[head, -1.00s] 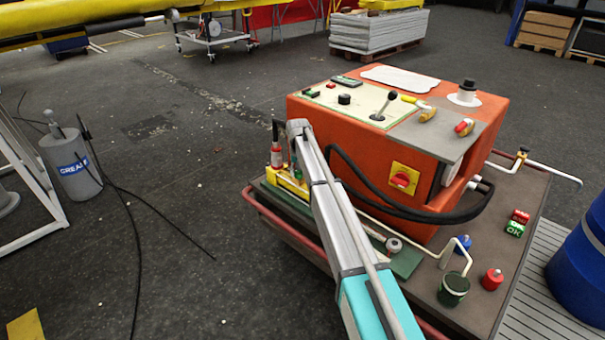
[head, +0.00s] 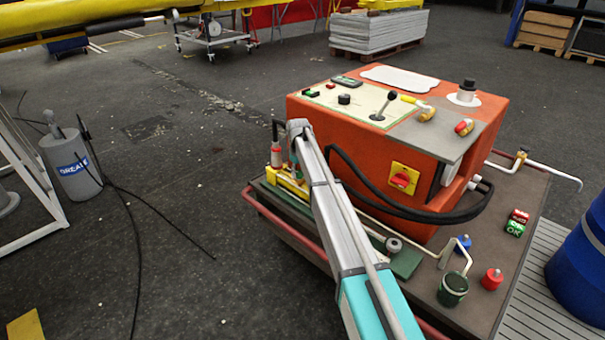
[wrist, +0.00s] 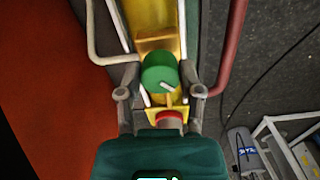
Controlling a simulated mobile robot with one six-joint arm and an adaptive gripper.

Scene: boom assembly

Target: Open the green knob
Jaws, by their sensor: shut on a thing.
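The green knob (wrist: 159,72) is a round cap with a white mark on its lower right edge, seen from above in the wrist view. It sits over a yellow block (wrist: 155,22). My gripper (wrist: 159,76) has one finger on each side of the knob and is shut on it. In the head view my arm reaches to the yellow block (head: 292,186) at the left side of the orange machine (head: 365,180). The fingers and knob are hard to make out there, partly hidden by my arm.
A red knob (wrist: 170,118) sits close to the green one, under my gripper. A bent white pipe (wrist: 95,40) and a red rail (wrist: 232,50) flank the block. A black hose (head: 420,213) loops along the machine. Open floor (head: 190,240) lies to the left.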

